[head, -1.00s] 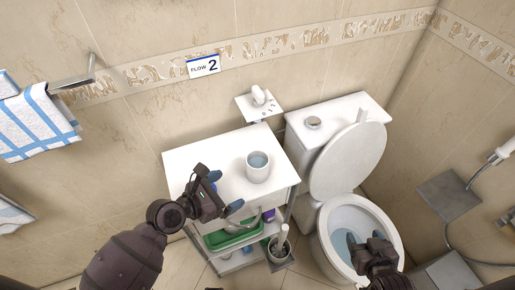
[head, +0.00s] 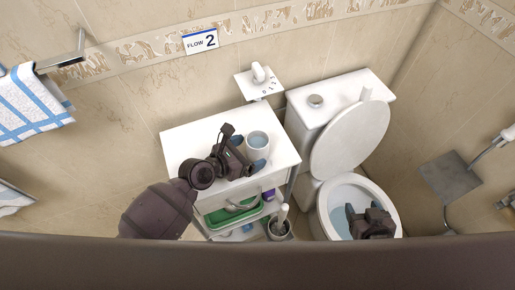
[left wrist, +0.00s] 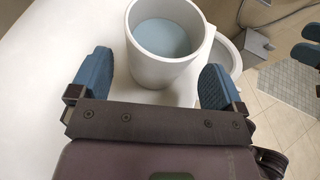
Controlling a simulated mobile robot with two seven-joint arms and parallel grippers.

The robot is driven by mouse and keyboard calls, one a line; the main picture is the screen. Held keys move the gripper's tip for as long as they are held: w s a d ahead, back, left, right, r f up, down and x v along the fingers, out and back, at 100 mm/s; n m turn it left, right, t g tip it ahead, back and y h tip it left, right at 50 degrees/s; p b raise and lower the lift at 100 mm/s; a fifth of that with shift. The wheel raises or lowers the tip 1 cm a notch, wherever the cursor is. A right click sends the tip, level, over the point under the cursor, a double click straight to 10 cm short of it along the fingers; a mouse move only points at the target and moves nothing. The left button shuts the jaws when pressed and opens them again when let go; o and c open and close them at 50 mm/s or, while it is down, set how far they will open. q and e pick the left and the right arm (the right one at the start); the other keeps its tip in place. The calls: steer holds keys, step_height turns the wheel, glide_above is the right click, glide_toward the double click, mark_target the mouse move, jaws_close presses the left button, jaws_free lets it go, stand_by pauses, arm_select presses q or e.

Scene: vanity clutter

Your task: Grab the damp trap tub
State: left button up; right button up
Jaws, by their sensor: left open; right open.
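The damp trap tub is a white round tub with a blue-grey inside (head: 257,141). It stands upright on the white cabinet top (head: 185,140). In the left wrist view the tub (left wrist: 165,45) stands just ahead, between and beyond my two blue fingertips. My left gripper (head: 247,158) is open and empty, close in front of the tub; its fingers (left wrist: 158,82) are spread to either side, and I cannot tell whether they touch it. My right gripper (head: 360,213) is open and appears over the toilet bowl, well away from the tub.
The toilet (head: 325,205) with its raised lid (head: 350,138) stands right of the cabinet. A green tray (head: 228,216) and a brush holder (head: 279,230) are below the top. A small wall shelf (head: 250,86) hangs behind. The cabinet top's left side is clear.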

mark_target(249, 151)
arm_select(q)
steer(key=shift+x, duration=1.55)
steer(key=c, duration=1.1)
steer(key=shift+c, duration=0.3)
steer(key=shift+r, duration=0.2)
